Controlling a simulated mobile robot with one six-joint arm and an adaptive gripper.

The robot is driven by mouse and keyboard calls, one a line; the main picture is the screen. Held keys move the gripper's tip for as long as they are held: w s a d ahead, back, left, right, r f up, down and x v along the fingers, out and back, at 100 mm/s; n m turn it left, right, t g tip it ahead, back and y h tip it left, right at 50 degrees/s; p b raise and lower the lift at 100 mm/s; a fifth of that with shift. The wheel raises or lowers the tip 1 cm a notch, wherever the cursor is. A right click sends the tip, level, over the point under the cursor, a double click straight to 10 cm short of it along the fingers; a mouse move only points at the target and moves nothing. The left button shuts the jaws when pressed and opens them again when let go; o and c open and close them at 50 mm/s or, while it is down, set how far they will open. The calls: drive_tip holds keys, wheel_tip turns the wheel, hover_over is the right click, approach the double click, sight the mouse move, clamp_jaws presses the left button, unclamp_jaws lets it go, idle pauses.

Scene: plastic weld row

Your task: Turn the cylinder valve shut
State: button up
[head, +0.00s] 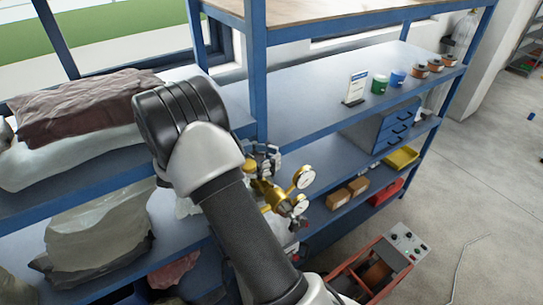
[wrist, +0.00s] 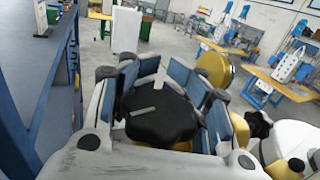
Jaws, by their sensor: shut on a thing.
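The cylinder valve's black lobed handwheel (wrist: 160,122) fills the middle of the wrist view. My gripper (wrist: 170,98) is shut on it, with blue-grey finger pads around its rim. In the head view my gripper (head: 262,158) is at the top of the brass valve and regulator (head: 266,190), partly hidden behind my arm. Two round gauges, an upper one (head: 304,177) and a lower one (head: 300,205), stick out to the right. The handwheel cannot be made out in the head view, and the cylinder below is mostly hidden by my arm.
A blue shelf rack (head: 300,78) stands close behind the valve. Bags (head: 95,235) fill its left side. A drawer unit (head: 388,128) and small boxes (head: 358,186) stand on its right. A red-framed machine (head: 385,262) is on the floor. Open floor (head: 490,180) lies to the right.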

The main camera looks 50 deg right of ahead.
drive_tip(key=shift+s+a+m+g+y, duration=0.1)
drive_tip(key=shift+m+g+y, duration=0.3)
drive_tip(key=shift+g, duration=0.1)
drive_tip(key=o, duration=0.9)
drive_tip(key=shift+a, duration=0.15)
drive_tip(key=shift+o, duration=0.9)
wheel_tip(320, 180, up, 10)
